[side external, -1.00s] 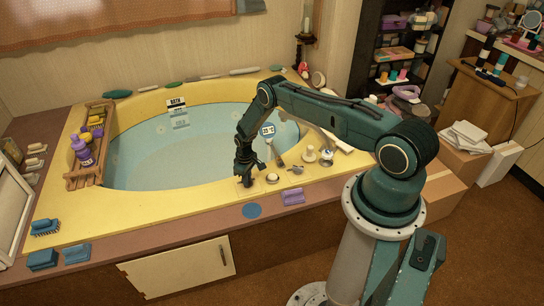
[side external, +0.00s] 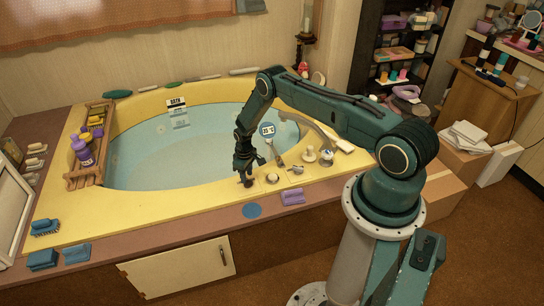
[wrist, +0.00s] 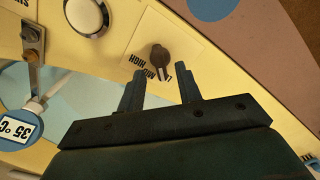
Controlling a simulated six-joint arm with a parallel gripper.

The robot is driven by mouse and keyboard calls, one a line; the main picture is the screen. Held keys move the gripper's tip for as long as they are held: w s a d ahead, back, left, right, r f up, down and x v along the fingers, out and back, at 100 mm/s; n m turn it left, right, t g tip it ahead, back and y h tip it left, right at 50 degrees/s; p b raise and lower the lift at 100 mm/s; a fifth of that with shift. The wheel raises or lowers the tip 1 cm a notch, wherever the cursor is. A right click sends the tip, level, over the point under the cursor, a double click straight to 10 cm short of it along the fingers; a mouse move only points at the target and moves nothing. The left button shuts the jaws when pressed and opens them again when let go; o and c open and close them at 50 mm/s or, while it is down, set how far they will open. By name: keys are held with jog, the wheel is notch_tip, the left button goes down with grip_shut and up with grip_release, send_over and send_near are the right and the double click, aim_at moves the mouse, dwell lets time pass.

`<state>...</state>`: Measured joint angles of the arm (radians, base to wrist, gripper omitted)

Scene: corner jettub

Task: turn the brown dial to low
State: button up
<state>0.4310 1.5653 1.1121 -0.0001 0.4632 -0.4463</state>
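The brown dial (wrist: 160,55) sits on a pale label plate (wrist: 172,38) on the yellow tub rim. In the wrist view the plate's lettering is upside down and reads HIGH, MID and a partly hidden word starting with L. The dial's grip seems to slant down in the picture, toward MID and the L word; its exact setting is hard to tell. My gripper (wrist: 161,86) is open and empty, its two fingers apart, with the dial just beyond the tips. In the side view my gripper (side external: 243,168) hangs just above the dial (side external: 248,183).
A round white button (wrist: 85,16) is beside the dial. A metal lever (side external: 296,169), a knob (side external: 310,155) and a 35 °C thermometer (side external: 267,130) are to the right. Water fills the tub behind. A blue disc (side external: 252,211) and purple cloth (side external: 293,196) lie in front.

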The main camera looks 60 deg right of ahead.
notch_tip(320, 180, up, 12)
jog(key=shift+f, duration=0.25)
dwell(0.4)
jog(key=w+a+r+t, duration=0.1)
jog(key=a+r, duration=0.2)
jog(key=r, duration=0.7)
jog(key=w+a+r, duration=0.1)
jog(key=a+r, duration=0.1)
jog(key=r, duration=0.9)
jog(key=s+a+r+t, duration=0.1)
jog(key=s+a+r, duration=0.2)
jog(key=r, duration=0.4)
jog(key=s+a+r+t, duration=0.1)
jog(key=s+a+r, duration=0.25)
jog(key=r, duration=0.45)
jog(key=s+a+r+t, duration=0.1)
jog(key=s+a+r, duration=0.6)
jog(key=s+r, duration=0.4)
jog(key=s+a+t, duration=0.1)
jog(key=s+a, duration=0.2)
jog(key=s, duration=1.2)
jog(key=shift+a+f+t, duration=0.3)
jog(key=shift+a, duration=0.1)
